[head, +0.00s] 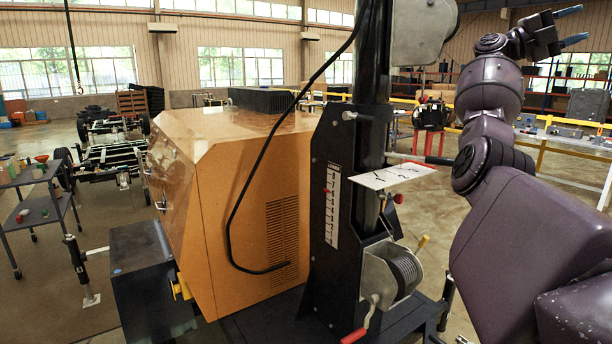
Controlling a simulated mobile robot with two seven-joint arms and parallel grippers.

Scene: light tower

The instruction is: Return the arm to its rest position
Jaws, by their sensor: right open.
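My right arm comes in from the right edge and rises to the upper right. My right gripper (572,27) is at its top end, with two bluish fingers spread apart and nothing between them. It is clear of the light tower's black mast (371,110), to the right of it. My left gripper and left arm do not show in the head view.
The tower's orange generator cabinet (240,190) stands at centre left. A winch (400,272) with a red-handled crank (355,335) sits low on the mast. A white plate (393,176) juts out towards my right arm. A tool cart (35,205) stands at far left.

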